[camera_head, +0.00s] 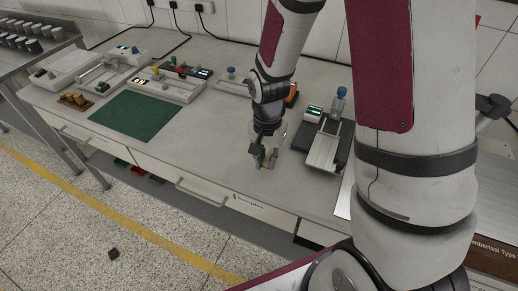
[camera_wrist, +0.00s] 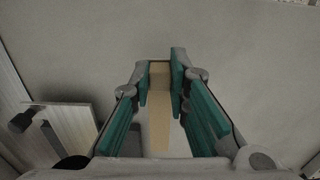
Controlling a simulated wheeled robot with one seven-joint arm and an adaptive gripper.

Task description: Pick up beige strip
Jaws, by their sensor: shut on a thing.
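The beige strip (camera_wrist: 160,120) shows in the wrist view between the teal-padded fingers of my gripper (camera_wrist: 161,85). It runs lengthwise from the fingertips back toward the palm. My gripper is shut on the strip, with a narrow gap between the pads that the strip fills. In the head view my gripper (camera_head: 266,160) points down over the front part of the white bench, left of a metal-topped device. The strip is too small to make out clearly there. I cannot tell whether it touches the bench.
A device with a metal plate (camera_head: 325,150) stands close to the right of my gripper. A green mat (camera_head: 138,117) lies on the left, with small beige blocks (camera_head: 75,99) beside it. Instruments (camera_head: 170,83) line the back. The bench (camera_head: 215,135) between mat and gripper is clear.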

